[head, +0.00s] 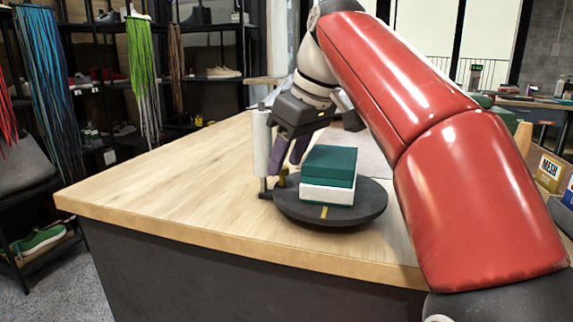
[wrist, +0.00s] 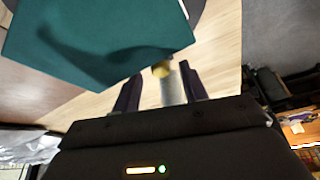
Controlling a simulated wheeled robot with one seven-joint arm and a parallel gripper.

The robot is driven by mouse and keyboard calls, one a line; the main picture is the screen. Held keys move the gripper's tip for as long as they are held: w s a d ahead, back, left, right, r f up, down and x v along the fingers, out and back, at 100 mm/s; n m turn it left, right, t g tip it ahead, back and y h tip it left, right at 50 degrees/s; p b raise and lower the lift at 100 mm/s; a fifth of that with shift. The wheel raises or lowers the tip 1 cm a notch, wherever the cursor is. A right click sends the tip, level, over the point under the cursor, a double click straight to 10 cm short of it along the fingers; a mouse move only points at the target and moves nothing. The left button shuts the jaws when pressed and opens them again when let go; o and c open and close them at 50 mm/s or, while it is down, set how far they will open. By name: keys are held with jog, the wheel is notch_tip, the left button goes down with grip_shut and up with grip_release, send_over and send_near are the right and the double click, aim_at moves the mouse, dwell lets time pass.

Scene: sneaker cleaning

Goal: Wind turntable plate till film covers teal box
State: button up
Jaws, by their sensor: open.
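The teal box (head: 329,163), teal above with a white lower part, sits on the round dark turntable plate (head: 373,207). No film shows over its teal top or sides. In the wrist view the teal box (wrist: 95,45) fills the upper left. A white film roll (head: 261,143) stands upright on a post beside the plate. My gripper (head: 289,160) is between the roll and the box, pointing down at the plate's left edge. Its fingers (wrist: 162,92) are open. A small brass knob (wrist: 161,69) shows just beyond the fingertips, with a pale grey strip between the fingers.
The wooden table top (head: 165,175) is clear on the left. My red arm hides much of the table's right side. Racks with shoes and hanging laces (head: 142,70) stand at the back left. A box marked MESH (head: 549,170) is at the right.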

jog(key=shift+w+a+f, duration=0.1)
jog(key=shift+a+f, duration=0.05)
jog(key=shift+f, duration=0.35)
grip_shut()
jog(key=shift+s, duration=0.2)
